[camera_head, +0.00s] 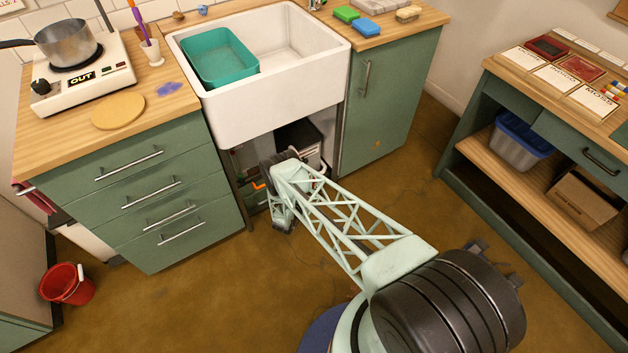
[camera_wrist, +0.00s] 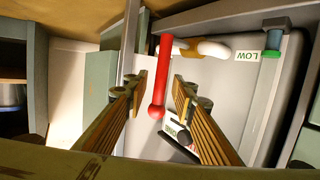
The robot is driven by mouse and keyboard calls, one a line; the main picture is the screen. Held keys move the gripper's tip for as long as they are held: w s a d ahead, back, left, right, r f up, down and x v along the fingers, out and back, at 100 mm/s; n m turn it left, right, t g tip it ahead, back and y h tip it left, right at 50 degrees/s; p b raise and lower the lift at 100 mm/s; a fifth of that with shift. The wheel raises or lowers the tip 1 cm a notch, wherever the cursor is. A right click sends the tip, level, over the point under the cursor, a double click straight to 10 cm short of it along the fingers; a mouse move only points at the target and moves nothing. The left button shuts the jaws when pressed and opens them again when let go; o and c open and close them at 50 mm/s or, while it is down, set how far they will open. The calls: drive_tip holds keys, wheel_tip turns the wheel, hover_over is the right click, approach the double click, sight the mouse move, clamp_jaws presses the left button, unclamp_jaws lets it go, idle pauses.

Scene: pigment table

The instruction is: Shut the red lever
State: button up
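The red lever (camera_wrist: 160,75) shows in the wrist view as a long red bar with a rounded knob at its lower end. It is joined at its upper end to a white pipe (camera_wrist: 210,48). My gripper (camera_wrist: 159,84) is open, with one finger on each side of the lever. Gaps show between the lever and both fingers, so it is not held. In the head view my arm reaches into the space under the white sink, and the red lever cannot be made out there.
A black-knobbed handle (camera_wrist: 183,134) and a white label sit near my right finger. Cabinet sides and the sink (camera_head: 276,109) enclose the space. Open floor (camera_head: 410,205) lies to the right.

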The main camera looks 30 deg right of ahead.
drive_tip(key=shift+a, duration=0.15)
drive_tip(key=v, duration=1.1)
drive_tip(key=shift+s+a+r, duration=0.15)
drive_tip(key=shift+s+a, duration=0.1)
drive_tip(key=shift+s, duration=0.05)
idle(0.8)
